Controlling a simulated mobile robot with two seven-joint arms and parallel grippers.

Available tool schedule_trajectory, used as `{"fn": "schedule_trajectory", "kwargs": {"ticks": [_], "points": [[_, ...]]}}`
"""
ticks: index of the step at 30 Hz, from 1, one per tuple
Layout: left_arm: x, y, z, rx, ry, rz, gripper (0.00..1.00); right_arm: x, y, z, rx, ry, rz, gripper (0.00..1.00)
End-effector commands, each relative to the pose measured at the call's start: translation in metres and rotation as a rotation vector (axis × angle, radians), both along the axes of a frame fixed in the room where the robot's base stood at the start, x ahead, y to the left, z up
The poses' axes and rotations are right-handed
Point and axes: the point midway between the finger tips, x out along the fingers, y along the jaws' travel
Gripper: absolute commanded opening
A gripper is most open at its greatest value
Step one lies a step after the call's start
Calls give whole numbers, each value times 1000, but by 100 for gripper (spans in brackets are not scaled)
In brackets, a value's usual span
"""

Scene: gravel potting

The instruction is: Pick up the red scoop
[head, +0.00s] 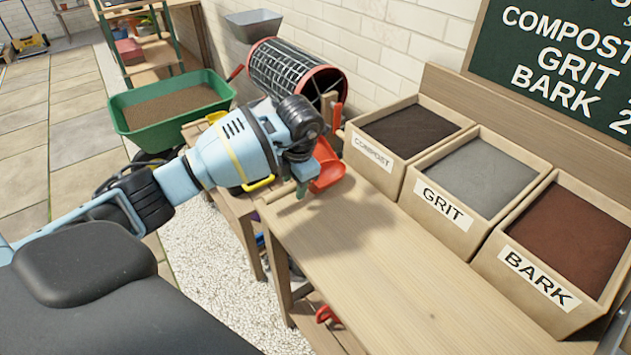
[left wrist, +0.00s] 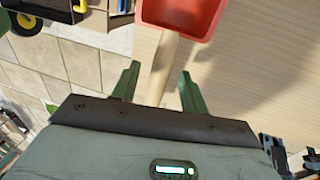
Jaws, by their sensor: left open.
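The red scoop (head: 328,166) lies at the far left end of the wooden bench, partly hidden behind my left gripper in the head view. In the left wrist view the scoop's red pan (left wrist: 183,16) is at the top, with its pale wooden handle (left wrist: 161,68) pointing down toward the jaws. My left gripper (head: 300,188) is over the bench's end. In the wrist view its green fingers (left wrist: 158,85) are apart, with the handle's end between them in the picture. I cannot tell how far above the handle they are. My right gripper is not in view.
Bins of compost (head: 370,166), grit (head: 436,208) and bark (head: 530,262) line the back of the bench (head: 350,265). A mesh drum (head: 290,72) and a green wheelbarrow (head: 130,125) stand beyond. The bench's front middle is clear.

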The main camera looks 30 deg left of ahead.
Motion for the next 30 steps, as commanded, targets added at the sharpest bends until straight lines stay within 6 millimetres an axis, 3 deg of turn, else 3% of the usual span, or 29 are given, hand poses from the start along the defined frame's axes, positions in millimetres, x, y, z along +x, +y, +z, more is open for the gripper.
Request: {"fn": "schedule_trajectory", "kwargs": {"ticks": [6, 13, 23, 30], "points": [[2, 3, -20, 0, 0, 0, 44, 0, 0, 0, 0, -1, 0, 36], [2, 4, -21, 0, -1, 0, 44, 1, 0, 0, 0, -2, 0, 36], [2, 4, -21, 0, -1, 0, 2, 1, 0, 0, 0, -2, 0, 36], [2, 4, -20, 0, -3, -1, 0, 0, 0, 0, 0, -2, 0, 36]]}}
